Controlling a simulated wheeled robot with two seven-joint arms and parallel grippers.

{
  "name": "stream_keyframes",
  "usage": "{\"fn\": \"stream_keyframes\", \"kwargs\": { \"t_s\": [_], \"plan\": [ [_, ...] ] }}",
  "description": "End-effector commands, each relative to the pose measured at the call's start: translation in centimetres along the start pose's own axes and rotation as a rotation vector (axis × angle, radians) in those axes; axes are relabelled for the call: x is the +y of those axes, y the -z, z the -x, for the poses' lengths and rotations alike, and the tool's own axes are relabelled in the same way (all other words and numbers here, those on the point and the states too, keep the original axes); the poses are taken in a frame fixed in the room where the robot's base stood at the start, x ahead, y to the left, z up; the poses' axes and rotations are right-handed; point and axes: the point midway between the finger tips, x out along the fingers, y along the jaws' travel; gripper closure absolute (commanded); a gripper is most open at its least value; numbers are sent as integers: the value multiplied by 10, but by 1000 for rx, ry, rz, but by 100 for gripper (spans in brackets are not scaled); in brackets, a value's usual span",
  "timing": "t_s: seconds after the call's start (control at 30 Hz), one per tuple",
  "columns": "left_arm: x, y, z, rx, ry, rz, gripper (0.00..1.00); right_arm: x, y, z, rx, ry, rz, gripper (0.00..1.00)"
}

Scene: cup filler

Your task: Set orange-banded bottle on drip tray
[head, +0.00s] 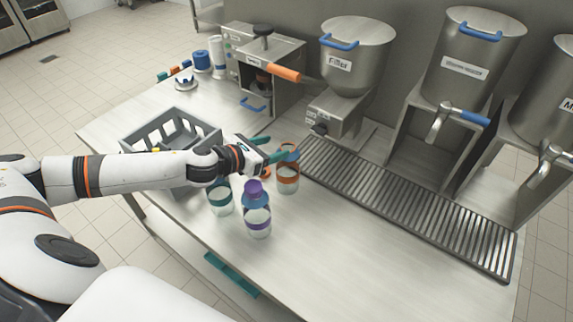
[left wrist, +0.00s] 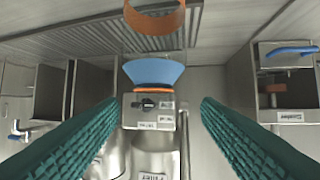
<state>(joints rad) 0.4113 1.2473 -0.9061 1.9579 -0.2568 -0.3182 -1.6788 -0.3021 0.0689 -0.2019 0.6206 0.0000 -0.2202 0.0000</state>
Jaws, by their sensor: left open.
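In the left wrist view the picture is inverted; the bottle's blue shoulder (left wrist: 153,74) lies between the lines of the two fingers (left wrist: 159,103), apart from both. The slatted drip tray (head: 420,207) runs along the machines and is bare. My right gripper is not seen.
A purple-banded bottle (head: 257,222) with a purple cap and a teal-banded bottle (head: 220,199) stand close by. A grey crate (head: 140,139) is behind my left arm. The filler (head: 353,60) and other steel dispensers (head: 470,55) overhang the tray. The counter's front right is clear.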

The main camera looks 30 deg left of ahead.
Motion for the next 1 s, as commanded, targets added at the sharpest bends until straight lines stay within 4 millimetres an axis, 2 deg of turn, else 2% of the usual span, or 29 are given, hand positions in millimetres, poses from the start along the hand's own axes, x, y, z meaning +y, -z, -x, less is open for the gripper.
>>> {"fn": "stream_keyframes", "kwargs": {
  "t_s": [0.1,0.33,0.5,0.63,0.93,1.0],
  "plan": [
    [0,3,-15,2,-1,1,42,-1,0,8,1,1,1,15],
    [2,4,-30,2,-3,2,42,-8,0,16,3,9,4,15],
    [5,8,-55,3,-3,1,42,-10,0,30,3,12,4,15],
    [4,5,-69,1,-2,0,42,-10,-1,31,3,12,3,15],
    [4,3,-74,0,-2,-2,42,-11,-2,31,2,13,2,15],
    [4,3,-74,0,-2,-2,53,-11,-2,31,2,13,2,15]
  ]
}}
